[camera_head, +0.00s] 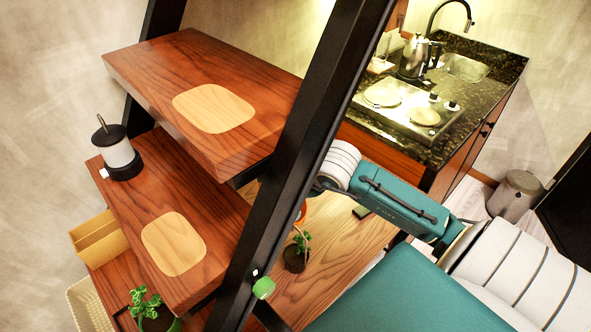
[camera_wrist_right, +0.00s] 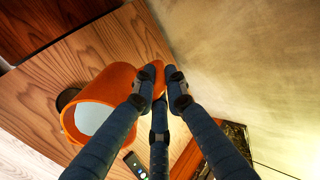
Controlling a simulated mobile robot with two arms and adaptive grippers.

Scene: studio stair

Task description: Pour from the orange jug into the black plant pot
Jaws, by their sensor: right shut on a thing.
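The orange jug (camera_wrist_right: 97,92) fills the middle left of the right wrist view, its round mouth with a pale inside facing the lower left. My right gripper (camera_wrist_right: 163,80) is shut on the jug's handle side. In the head view only a sliver of the jug (camera_head: 301,213) shows beside the black stair beam, and the gripper's fingers are hidden. The black plant pot (camera_head: 294,262), with a small green plant, stands on the light wooden table just below the jug in the picture. A dark round edge behind the jug in the wrist view may be this pot. My left gripper is not in view.
A black slanted beam (camera_head: 300,150) crosses in front of the table (camera_head: 335,255). Wooden stair treads (camera_head: 150,70) lie left of it, one bearing a black-and-white canister (camera_head: 120,158). A dark slim object (camera_wrist_right: 135,165) lies on the table. A counter with kettle (camera_head: 415,58) stands behind.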

